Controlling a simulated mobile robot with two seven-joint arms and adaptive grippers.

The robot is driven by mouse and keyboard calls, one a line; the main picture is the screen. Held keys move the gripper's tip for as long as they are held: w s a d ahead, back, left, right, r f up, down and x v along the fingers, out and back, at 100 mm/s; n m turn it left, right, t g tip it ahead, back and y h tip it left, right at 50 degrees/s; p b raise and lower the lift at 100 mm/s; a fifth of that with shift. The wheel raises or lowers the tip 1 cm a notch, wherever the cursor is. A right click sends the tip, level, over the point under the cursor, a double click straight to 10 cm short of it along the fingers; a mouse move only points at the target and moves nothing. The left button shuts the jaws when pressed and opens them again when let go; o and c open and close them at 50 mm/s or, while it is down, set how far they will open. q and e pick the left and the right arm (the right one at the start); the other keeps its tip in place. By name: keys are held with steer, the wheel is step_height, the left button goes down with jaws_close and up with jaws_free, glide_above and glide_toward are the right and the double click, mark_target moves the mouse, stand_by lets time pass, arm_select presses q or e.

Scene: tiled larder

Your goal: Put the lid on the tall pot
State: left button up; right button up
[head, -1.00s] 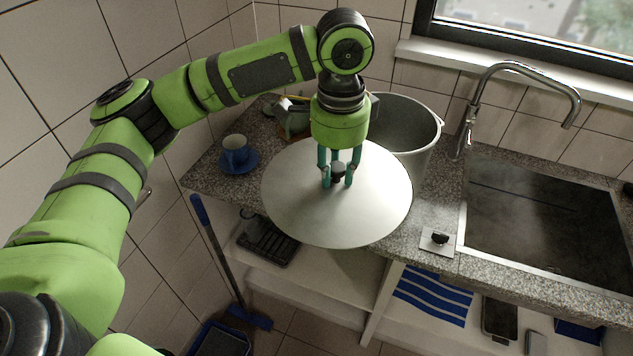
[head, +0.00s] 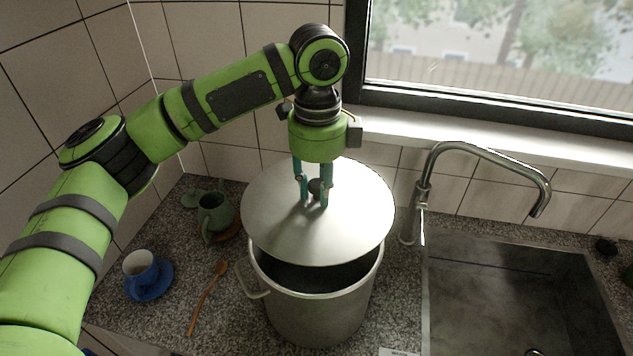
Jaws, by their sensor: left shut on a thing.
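The lid (head: 318,235) is a wide, pale metal disc with a dark knob. My left gripper (head: 314,197) is shut on the knob and holds the lid roughly level. The tall pot (head: 318,315) is a grey metal pot with a side handle, standing on the counter. The lid is above the pot and covers the back of its mouth in the view. The dark inside and the front rim still show, so the lid is not seated on it. My right gripper is not in view.
A blue cup on a saucer (head: 153,287) and a wooden spoon (head: 207,297) lie left of the pot. A green mug (head: 215,214) stands behind them. A tap (head: 480,152) and a sink (head: 515,295) are at the right, below a window.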

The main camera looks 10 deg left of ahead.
mark_target(317, 200)
arm_select(q)
steer(key=shift+s+f, duration=0.45)
steer(key=shift+s, duration=0.05)
steer(key=f, duration=0.4)
steer(key=shift+w+f, duration=0.15)
steer(key=shift+w, duration=0.1)
steer(key=shift+s+f, duration=0.2)
steer(key=shift+f, duration=0.4)
steer(key=shift+w, duration=0.1)
steer(key=shift+f, duration=0.9)
stand_by(1.4)
steer(key=o, duration=1.6)
steer(key=shift+r, duration=4)
